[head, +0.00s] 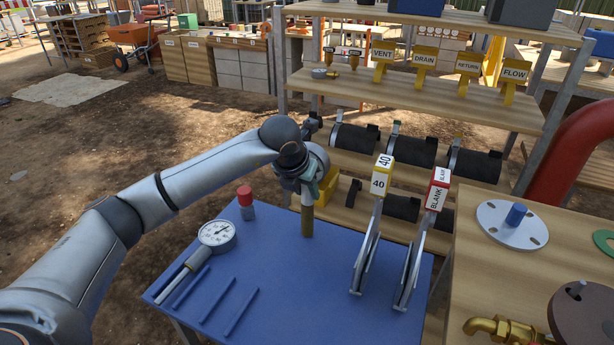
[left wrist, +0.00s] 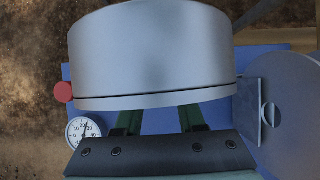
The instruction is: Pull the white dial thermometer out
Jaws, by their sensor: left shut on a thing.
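My left gripper (head: 305,184) is over the back of the blue table (head: 310,290), pointing down. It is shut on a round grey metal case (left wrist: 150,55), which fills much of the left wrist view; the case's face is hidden. A brass-brown cylinder (head: 307,215) shows upright straight below the gripper. I cannot tell how it joins the case. A white dial (head: 217,234) with a grey stem (head: 176,281) lies at the table's left, apart from the gripper. The dial also shows in the left wrist view (left wrist: 83,131). My right gripper is not in view.
A red-capped cylinder (head: 245,199) stands left of the gripper. Two upright tagged paddles, "40" (head: 381,178) and "BLANK" (head: 436,194), stand to the right. A wooden shelf rack (head: 430,88) is behind. The table's front middle is clear.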

